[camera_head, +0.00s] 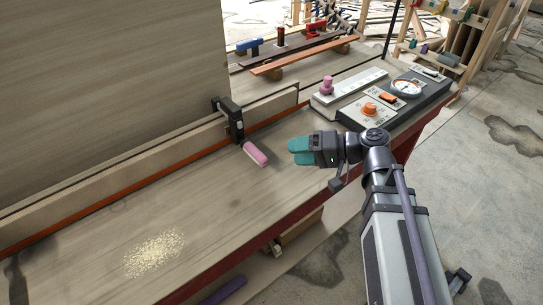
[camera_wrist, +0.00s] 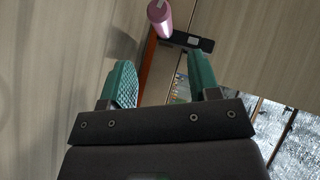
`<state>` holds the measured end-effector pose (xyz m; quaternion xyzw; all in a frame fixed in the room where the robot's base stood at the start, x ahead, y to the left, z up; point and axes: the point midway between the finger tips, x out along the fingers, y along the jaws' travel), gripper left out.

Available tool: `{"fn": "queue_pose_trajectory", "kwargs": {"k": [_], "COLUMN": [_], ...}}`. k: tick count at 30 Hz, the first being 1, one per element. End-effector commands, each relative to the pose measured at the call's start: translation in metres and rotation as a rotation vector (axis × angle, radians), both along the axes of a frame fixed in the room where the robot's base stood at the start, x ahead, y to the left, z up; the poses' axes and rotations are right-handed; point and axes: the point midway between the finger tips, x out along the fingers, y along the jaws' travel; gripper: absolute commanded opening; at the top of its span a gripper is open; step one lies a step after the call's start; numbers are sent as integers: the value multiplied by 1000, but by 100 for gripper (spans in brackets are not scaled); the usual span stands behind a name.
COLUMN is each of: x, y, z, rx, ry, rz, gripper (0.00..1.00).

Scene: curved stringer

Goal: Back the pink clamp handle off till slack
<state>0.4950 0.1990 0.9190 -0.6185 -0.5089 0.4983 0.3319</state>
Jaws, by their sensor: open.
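The pink clamp handle (camera_head: 255,153) sticks out from a black clamp (camera_head: 232,120) set on the low wooden strip at the foot of the tall panel. In the wrist view the pink handle (camera_wrist: 159,18) shows at the top, partly cut off by the frame edge, with the dark clamp body (camera_wrist: 191,41) beside it. My gripper (camera_head: 300,151) has teal fingers and is open and empty. It is to the right of the pink handle, apart from it. In the wrist view the handle lies beyond the fingertips of my gripper (camera_wrist: 160,72).
Pale sawdust (camera_head: 154,252) lies on the bench front left. The tall wooden panel (camera_head: 110,80) rises behind the strip. The bench around the handle is clear.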

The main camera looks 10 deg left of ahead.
Motion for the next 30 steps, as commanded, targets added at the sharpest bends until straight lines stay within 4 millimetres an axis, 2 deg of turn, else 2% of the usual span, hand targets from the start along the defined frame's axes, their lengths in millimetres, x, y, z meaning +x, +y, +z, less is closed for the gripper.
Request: {"fn": "queue_pose_trajectory", "kwargs": {"k": [5, 12, 15, 19, 26, 30], "x": [-1, -1, -1, -1, -2, -2], "y": [21, 76, 92, 102, 103, 103], "z": [-8, -24, -28, -30, -29, -29], "rx": [-2, -2, -2, -2, -3, -3], "ry": [0, 1, 1, 1, 2, 1], "rz": [3, 3, 2, 0, 0, 0], "gripper": [56, 56, 56, 56, 56, 43]}}
